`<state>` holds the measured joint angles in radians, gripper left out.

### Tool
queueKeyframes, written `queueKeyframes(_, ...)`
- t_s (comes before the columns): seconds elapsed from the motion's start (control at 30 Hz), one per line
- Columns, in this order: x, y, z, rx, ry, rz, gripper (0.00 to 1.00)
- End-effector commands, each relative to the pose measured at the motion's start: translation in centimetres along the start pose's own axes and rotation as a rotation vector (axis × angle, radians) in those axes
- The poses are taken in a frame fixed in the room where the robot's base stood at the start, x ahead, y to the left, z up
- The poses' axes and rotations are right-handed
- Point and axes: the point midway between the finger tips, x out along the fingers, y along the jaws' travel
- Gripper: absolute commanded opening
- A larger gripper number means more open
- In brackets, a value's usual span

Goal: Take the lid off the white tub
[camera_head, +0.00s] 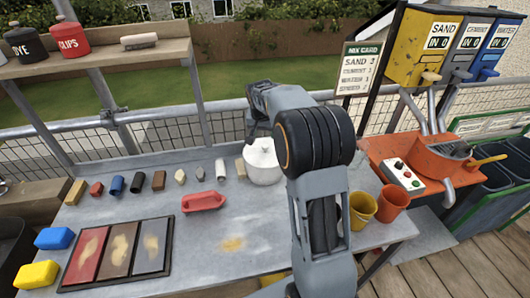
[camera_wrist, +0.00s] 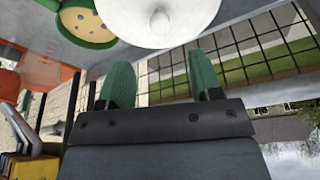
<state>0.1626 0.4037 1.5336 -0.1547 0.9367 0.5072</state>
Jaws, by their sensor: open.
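The white tub (camera_head: 262,172) stands upright at the back of the grey worktop, partly hidden behind my arm in the head view. Its round white lid (camera_head: 258,150) is on top. In the wrist view the lid (camera_wrist: 190,25) fills the top middle, with a small pale knob (camera_wrist: 161,22) at its centre. My gripper (camera_wrist: 160,68) has two green fingers, spread apart with nothing between them. The fingertips point toward the lid and appear apart from it. In the head view my arm hides the fingers.
A red tray (camera_head: 203,201) lies left of the tub. Several small blocks line the worktop's back. Yellow (camera_head: 362,209) and orange (camera_head: 393,203) buckets stand at right, near an orange mixer stand (camera_head: 400,150). A mesh railing runs behind.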

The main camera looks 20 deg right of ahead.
Motion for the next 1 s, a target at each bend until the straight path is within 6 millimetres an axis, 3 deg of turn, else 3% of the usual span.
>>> queueKeyframes(0.13,2.1,0.0,0.0,-0.001,-0.002,0.001,0.59)
queueKeyframes(0.47,4.2,0.0,0.1,-0.002,-0.002,0.0,0.59)
queueKeyframes(0.73,7.8,0.0,0.1,-0.002,-0.002,0.0,0.59)
queueKeyframes(1.0,8.7,0.0,0.1,-0.002,0.0,-0.001,0.59)
